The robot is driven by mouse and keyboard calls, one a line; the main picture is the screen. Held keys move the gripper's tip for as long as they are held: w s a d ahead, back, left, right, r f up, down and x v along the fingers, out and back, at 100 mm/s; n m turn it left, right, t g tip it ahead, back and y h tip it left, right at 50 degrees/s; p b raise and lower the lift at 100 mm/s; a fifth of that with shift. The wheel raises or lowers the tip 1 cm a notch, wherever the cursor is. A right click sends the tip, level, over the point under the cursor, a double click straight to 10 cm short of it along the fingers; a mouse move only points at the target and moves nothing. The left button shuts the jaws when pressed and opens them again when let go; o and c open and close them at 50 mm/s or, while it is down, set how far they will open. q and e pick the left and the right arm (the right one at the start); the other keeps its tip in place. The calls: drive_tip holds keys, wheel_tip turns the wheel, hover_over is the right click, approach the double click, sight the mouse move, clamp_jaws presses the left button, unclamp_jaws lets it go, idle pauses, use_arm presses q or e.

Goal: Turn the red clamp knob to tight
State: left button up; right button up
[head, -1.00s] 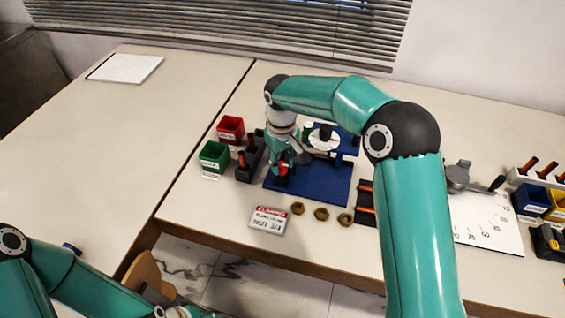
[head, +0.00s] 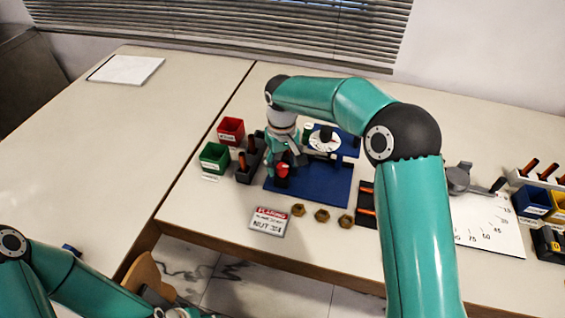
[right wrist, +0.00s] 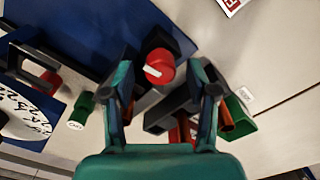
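The red clamp knob (right wrist: 160,66) shows in the right wrist view as a round red cap with a white line across it. It also shows in the head view (head: 282,170), at the left side of the blue rig base (head: 325,185). My right gripper (right wrist: 162,72) is open, with one finger on each side of the knob. Gaps show between the fingers and the knob; I cannot tell how far the fingertips reach in depth. A round white dial (head: 324,139) stands on the rig behind. My left gripper (head: 172,312) is only partly in view at the bottom edge.
Red (head: 230,130) and green (head: 214,157) bins and a dark tool holder (head: 250,160) stand close left of the rig. A sign (head: 269,221) and brass nuts (head: 320,215) lie in front. A scale board (head: 490,228) lies right. The left table is mostly clear.

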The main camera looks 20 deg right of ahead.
sight(282, 166)
drive_tip(key=shift+r, duration=0.1)
wheel_tip(282, 166, up, 12)
idle(0.6)
drive_tip(key=shift+f, duration=0.2)
